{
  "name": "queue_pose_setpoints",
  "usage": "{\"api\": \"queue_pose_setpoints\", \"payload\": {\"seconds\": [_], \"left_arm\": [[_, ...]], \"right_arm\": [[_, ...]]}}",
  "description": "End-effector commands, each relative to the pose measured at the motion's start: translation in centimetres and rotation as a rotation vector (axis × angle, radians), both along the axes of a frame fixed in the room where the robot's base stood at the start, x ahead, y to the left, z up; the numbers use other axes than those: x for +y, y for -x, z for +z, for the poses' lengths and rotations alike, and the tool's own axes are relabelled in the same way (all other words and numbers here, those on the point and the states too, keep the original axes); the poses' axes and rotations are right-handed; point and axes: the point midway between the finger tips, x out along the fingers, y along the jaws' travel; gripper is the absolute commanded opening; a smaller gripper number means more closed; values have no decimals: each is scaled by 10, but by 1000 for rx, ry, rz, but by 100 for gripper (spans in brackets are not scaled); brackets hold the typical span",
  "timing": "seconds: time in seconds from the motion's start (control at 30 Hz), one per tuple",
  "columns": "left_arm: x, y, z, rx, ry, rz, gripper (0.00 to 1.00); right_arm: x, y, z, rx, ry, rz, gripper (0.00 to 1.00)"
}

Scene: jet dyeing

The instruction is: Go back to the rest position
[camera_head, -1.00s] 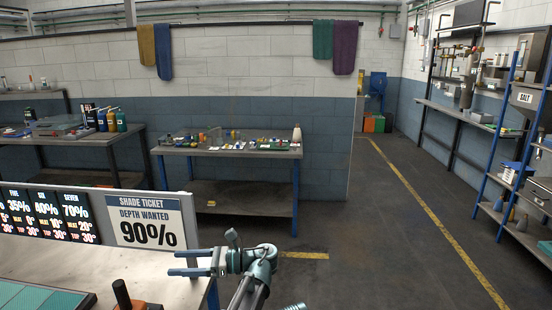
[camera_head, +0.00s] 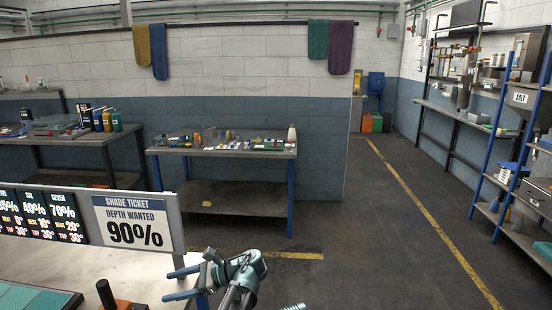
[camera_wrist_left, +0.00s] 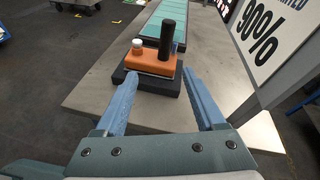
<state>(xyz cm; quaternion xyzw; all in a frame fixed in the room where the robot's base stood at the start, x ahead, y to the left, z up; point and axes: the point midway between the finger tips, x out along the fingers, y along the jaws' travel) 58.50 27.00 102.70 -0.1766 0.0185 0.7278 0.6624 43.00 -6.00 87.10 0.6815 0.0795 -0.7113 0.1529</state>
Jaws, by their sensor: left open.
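My left gripper (camera_head: 167,286) is at the bottom of the head view, in front of the shade ticket sign and by the right end of the metal bench. Its two blue fingers are apart and point left, with nothing between them. In the left wrist view the open fingers (camera_wrist_left: 159,76) point toward an orange block (camera_wrist_left: 150,63) with a black post and a white knob, on a dark base. The fingers look apart from it. My right gripper is not in view.
The shade ticket sign (camera_head: 135,222) reads 90% and stands on the metal bench (camera_head: 120,275). Dark screens (camera_head: 40,213) stand left of it. A worktable (camera_head: 222,151) with small items is behind. Shelving (camera_head: 508,140) stands right. The floor (camera_head: 370,235) between is clear.

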Motion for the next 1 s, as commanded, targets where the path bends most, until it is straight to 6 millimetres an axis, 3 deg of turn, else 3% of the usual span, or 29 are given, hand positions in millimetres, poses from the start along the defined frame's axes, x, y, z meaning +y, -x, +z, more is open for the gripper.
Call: {"api": "queue_pose_setpoints", "payload": {"seconds": [0.27,0.4,0.5,0.7,1.0], "left_arm": [[4,35,-70,-298,337,137,71],[-14,60,-114,-526,591,332,71],[-32,71,-133,-654,734,483,71],[-64,86,-152,-820,926,754,71],[-109,99,-156,-932,1088,1060,71]], "right_arm": [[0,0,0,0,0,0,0],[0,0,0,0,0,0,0],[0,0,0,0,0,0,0],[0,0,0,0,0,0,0],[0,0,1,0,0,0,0]]}}
